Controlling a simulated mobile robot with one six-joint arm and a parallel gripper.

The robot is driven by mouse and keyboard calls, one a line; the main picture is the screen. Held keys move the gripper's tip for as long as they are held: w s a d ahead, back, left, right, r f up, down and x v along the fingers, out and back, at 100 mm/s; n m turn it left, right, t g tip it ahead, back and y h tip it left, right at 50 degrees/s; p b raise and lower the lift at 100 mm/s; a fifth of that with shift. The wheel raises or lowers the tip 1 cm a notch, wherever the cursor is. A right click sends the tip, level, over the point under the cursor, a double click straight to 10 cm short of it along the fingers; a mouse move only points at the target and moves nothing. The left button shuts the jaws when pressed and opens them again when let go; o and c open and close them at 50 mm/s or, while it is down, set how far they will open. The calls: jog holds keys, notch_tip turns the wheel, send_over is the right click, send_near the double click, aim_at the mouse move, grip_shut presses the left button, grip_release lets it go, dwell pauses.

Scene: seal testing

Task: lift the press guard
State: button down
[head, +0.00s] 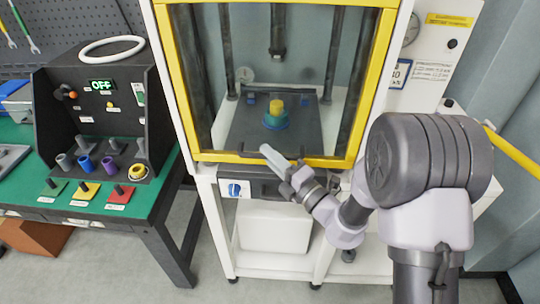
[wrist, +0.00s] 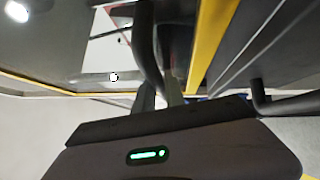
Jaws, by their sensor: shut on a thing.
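The press guard (head: 176,85) is a clear panel in a yellow frame. It is down across the front of the press, with its bottom rail near the edge of the white cabinet. My gripper (head: 288,170) is at the middle of that bottom rail. In the wrist view my gripper (wrist: 158,98) has its fingers close together on a dark handle bar (wrist: 147,50). The guard's yellow frame (wrist: 212,45) runs beside the bar. The exact contact is partly hidden by the fingers and the gripper body.
Behind the guard, a yellow and teal part (head: 276,112) sits on a dark plate below the press ram (head: 278,35). At left, a green bench (head: 165,190) carries a black control box (head: 100,95) with a display reading OFF. Grey floor is clear in front.

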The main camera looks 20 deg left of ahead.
notch_tip(320, 180, up, 26)
jog(key=p, duration=2.6)
jog(key=shift+r, duration=0.25)
jog(key=shift+f, duration=0.1)
jog(key=c, duration=1.4)
grip_release()
jog(key=b+v, duration=0.2)
jog(key=v, duration=1.5)
jog(key=shift+d, duration=0.15)
jog(key=shift+s, duration=0.15)
